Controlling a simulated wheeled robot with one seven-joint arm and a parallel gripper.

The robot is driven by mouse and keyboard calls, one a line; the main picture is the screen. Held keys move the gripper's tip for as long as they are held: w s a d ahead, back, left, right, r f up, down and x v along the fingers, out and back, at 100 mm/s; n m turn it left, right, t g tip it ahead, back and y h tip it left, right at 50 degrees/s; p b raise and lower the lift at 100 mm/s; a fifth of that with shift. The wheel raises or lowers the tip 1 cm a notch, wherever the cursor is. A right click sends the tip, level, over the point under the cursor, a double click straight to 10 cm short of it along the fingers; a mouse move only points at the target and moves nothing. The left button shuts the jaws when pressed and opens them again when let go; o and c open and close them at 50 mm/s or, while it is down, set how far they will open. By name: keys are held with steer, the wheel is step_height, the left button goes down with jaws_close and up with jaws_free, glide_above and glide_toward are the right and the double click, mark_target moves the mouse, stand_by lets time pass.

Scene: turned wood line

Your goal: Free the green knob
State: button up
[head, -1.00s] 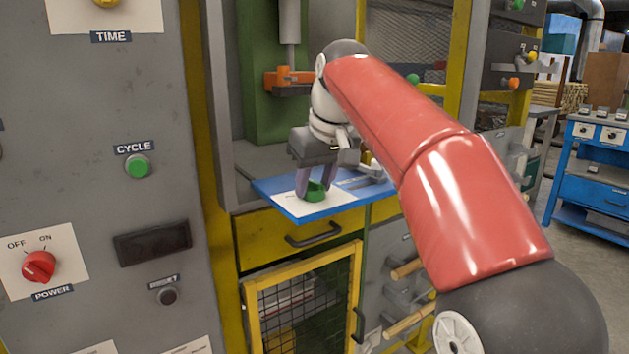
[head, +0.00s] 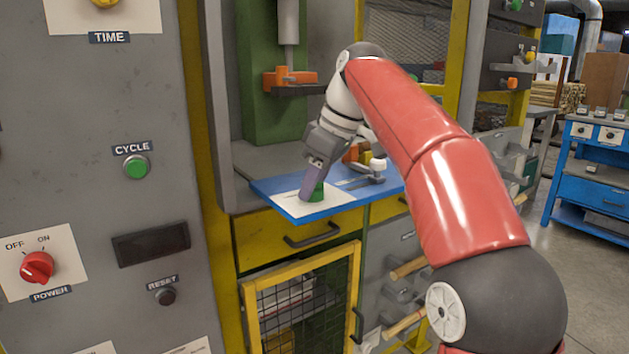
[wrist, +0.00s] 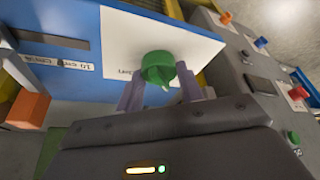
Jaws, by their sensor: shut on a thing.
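The green knob (head: 318,193) stands on a white plate (head: 289,208) at the left of a blue panel (head: 350,205). In the wrist view the knob (wrist: 158,67) shows between the two purple-grey fingers of my gripper (wrist: 160,84). My gripper (head: 312,192) comes down from above, tilted, and is shut on the knob. In the head view one finger hides part of the knob. A small pale mark shows on the knob's edge in the wrist view.
Orange and yellow pieces and a metal part (head: 374,172) sit right of the gripper on the panel. A green column with an orange clamp (head: 290,78) stands behind. A grey control cabinet with a red power knob (head: 37,267) stands to the left.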

stand_by(0.4)
steer(key=o, duration=1)
steer(key=shift+r, duration=0.1)
